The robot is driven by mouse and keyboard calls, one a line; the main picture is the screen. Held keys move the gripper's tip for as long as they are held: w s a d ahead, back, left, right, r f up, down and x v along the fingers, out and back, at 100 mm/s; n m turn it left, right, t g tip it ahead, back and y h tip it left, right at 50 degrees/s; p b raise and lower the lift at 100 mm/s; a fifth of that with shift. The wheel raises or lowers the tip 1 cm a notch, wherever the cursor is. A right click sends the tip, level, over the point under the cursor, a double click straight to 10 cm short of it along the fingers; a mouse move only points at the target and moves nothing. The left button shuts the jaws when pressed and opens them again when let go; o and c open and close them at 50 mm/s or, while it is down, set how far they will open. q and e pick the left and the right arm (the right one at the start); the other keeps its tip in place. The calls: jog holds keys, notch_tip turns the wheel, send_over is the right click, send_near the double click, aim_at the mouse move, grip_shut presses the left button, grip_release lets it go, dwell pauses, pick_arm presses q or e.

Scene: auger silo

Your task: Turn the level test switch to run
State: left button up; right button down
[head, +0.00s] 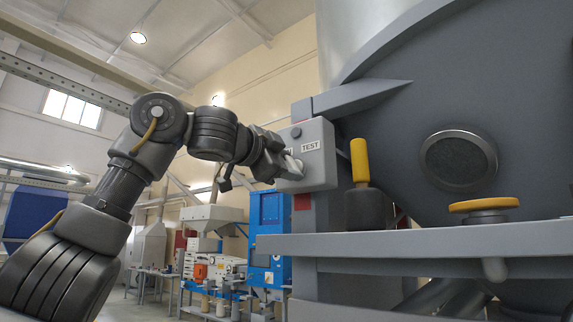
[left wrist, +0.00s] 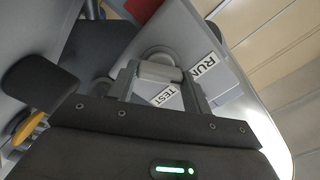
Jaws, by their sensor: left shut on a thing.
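The level test switch is a light grey box (head: 318,168) on a grey post, with a TEST label (head: 310,146) on its face. My left gripper (head: 287,163) reaches it from the left and is shut on the switch's pale grey knob (left wrist: 160,72). The left wrist view shows the knob between the two fingers of my left gripper (left wrist: 161,84), with a RUN label (left wrist: 205,66) and a TEST label (left wrist: 166,95) beside it. The fingers hide part of the knob, so I cannot tell which label it points to. My right gripper is not in view.
Right of the box stand a yellow-handled lever (head: 360,160) and a yellow round knob (head: 484,204) by a grey ledge (head: 420,243). A large grey silo (head: 480,90) with a round window fills the right. Blue and white machines (head: 269,235) stand farther back.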

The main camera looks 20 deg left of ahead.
pick_arm(q)
jog(key=o, duration=1)
jog(key=b+v, duration=0.6)
jog(key=v, duration=0.5)
jog(key=shift+d+f, duration=0.1)
